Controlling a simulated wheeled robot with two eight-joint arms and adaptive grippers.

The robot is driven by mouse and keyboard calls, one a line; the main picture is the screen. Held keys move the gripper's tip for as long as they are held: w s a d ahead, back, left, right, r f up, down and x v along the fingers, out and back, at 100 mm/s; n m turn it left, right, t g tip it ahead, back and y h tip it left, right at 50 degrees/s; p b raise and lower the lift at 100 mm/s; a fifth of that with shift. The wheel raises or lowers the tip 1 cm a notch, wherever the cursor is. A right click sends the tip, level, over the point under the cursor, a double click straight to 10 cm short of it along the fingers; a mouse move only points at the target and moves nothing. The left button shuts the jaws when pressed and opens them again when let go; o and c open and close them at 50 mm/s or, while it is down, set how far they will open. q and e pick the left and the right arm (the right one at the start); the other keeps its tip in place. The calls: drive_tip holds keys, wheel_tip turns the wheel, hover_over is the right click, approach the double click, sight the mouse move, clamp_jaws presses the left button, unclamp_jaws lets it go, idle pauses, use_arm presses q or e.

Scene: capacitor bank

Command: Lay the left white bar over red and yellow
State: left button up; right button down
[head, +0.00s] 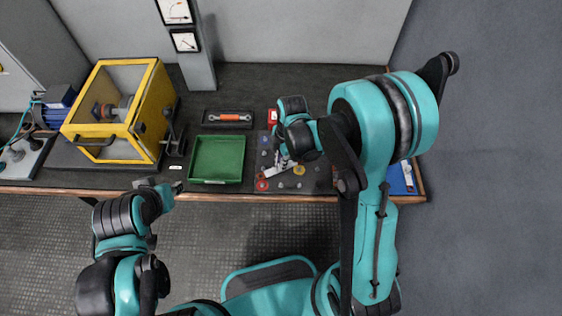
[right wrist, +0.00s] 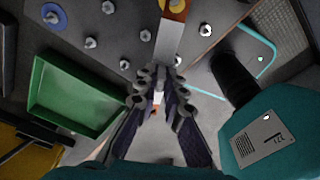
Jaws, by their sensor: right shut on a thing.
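My right gripper (head: 283,161) is low over the dark terminal board (head: 318,183). In the right wrist view the right gripper (right wrist: 158,84) is shut on a white bar (right wrist: 169,44). In the head view the bar (head: 275,170) shows as a short pale strip, partly hidden by the gripper. A red ring (head: 262,185) and a yellow ring (head: 299,170) lie near it. My left gripper (head: 172,188) is near the table's front edge; its fingers are unclear.
A green tray (head: 217,181) stands left of the board, with an orange-and-grey tool (head: 230,117) behind it. A yellow-framed machine (head: 155,128) is further left. Several small posts, some with blue discs (right wrist: 53,14), stand around the gripper. A blue item (head: 401,178) lies at the right end.

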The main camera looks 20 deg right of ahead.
drive_tip(key=shift+f+b, duration=1.05)
drive_tip(key=shift+f, duration=0.6)
drive_tip(key=shift+f+b, duration=0.85)
drive_tip(key=shift+f, duration=0.05)
drive_tip(key=shift+f+b, duration=0.6)
drive_tip(key=c, duration=1.6)
unclamp_jaws()
drive_tip(key=shift+o, duration=0.2)
drive_tip(key=shift+r, duration=0.1)
drive_tip(key=r, duration=0.4)
drive_tip(key=d+r, duration=0.1)
drive_tip(key=r, duration=0.7)
drive_tip(key=shift+w+d, duration=0.1)
drive_tip(key=shift+d, duration=0.15)
